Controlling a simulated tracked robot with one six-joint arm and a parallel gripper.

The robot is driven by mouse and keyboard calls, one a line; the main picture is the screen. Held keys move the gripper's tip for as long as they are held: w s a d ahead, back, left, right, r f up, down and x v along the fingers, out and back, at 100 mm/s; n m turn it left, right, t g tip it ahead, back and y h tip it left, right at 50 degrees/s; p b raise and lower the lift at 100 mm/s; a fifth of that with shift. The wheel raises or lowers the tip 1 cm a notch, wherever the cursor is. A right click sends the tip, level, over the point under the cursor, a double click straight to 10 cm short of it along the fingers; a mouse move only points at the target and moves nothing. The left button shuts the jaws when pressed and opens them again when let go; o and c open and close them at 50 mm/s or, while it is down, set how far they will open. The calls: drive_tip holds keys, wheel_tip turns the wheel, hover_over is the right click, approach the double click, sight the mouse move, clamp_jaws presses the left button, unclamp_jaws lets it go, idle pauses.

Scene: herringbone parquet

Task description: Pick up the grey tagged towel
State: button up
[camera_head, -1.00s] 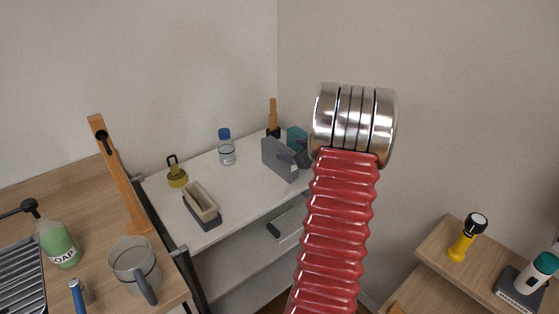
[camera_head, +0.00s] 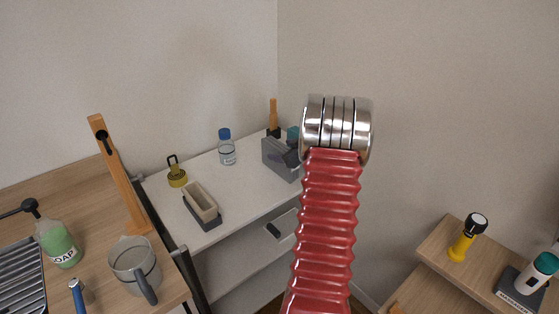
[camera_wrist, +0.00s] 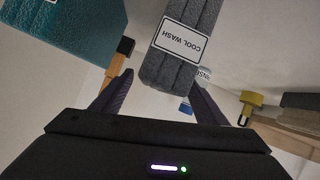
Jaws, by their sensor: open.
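The grey towel (camera_wrist: 178,55) is a thick folded block with a white tag reading "COOL WASH", seen upside down in the wrist view. In the head view the grey towel (camera_head: 277,161) stands on the white cabinet top, its right part hidden by my gripper and arm. My gripper (camera_wrist: 162,80) is open. Its two dark fingers point toward the towel's near end, one to each side in the picture. The towel is not gripped; I cannot tell if the fingers touch it.
A teal block (camera_wrist: 65,28), perhaps another towel, is beside it at upper left. On the white top (camera_head: 243,192) stand a blue-capped bottle (camera_head: 227,151), a yellow item (camera_head: 177,176) and a beige holder (camera_head: 201,203). Walls rise behind.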

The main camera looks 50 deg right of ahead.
drive_tip(key=shift+x, duration=1.3)
drive_tip(key=shift+c, duration=0.4)
drive_tip(key=c, duration=1.3)
drive_tip(key=shift+r, duration=0.1)
drive_tip(key=shift+c, duration=0.3)
drive_tip(key=shift+r, duration=0.1)
wheel_tip(320, 180, up, 18)
drive_tip(key=shift+s, duration=0.15)
